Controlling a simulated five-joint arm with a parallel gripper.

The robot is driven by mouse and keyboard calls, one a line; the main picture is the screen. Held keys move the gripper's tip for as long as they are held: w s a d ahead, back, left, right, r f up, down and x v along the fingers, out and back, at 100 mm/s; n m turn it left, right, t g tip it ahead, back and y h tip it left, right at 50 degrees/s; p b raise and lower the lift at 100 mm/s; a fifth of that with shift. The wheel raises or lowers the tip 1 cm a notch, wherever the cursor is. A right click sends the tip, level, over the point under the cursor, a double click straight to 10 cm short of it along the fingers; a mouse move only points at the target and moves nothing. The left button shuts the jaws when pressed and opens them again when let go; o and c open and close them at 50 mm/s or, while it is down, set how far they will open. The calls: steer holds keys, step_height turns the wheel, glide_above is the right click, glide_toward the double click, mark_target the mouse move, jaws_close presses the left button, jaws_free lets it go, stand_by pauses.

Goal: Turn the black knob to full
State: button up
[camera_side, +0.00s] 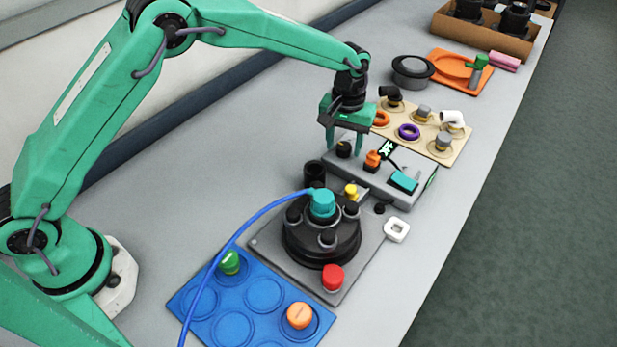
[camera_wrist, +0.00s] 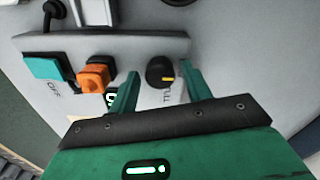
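In the side view the knob (camera_side: 344,149) is at the left end of the box, just under my gripper (camera_side: 346,142). In the wrist view my gripper (camera_wrist: 158,85) is open, with one green finger on each side of the knob. Gaps show between the fingers and the knob, so it is not gripped.
An orange switch (camera_side: 372,160) and a teal rocker (camera_side: 403,182) marked OFF share the box, with a small display (camera_side: 387,148). A tan board (camera_side: 460,152) of rings and fittings lies behind. A black tank lid (camera_side: 315,245) with a blue hose stands in front.

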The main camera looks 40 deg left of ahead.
steer(key=c, duration=0.8)
steer(key=shift+o, duration=0.2)
steer(key=shift+m, duration=0.4)
steer(key=m, duration=1.1)
steer(key=shift+r, duration=0.1)
steer(key=o, duration=1)
steer(key=shift+c, duration=0.2)
